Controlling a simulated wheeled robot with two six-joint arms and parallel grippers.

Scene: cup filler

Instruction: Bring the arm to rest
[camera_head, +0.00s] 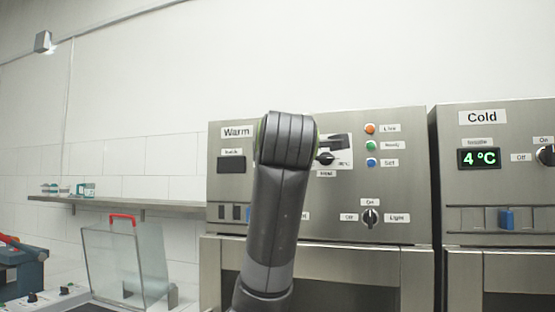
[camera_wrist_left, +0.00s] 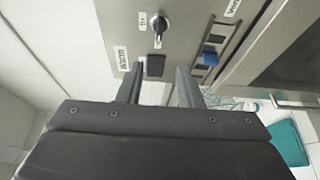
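My arm (camera_head: 278,215) rises from the bottom middle in the head view, in front of the Warm machine (camera_head: 405,195). It covers part of that machine's panel, and no gripper fingers show in this view. In the left wrist view my left gripper (camera_wrist_left: 158,78) has its two fingers apart with nothing between them. Beyond the fingers is a steel panel (camera_wrist_left: 112,18) with a Warm label, a dark display, a knob and a blue switch (camera_wrist_left: 209,56). I cannot tell whether the fingertips touch the panel. My right gripper is in neither view.
The Cold machine (camera_head: 500,125) stands at the right, its display showing 4 °C. At the left are a clear panel with a red handle (camera_head: 123,218), a wall shelf (camera_head: 65,203) with small items, and a blue-grey device (camera_head: 22,268). A teal object (camera_wrist_left: 287,145) shows in the left wrist view.

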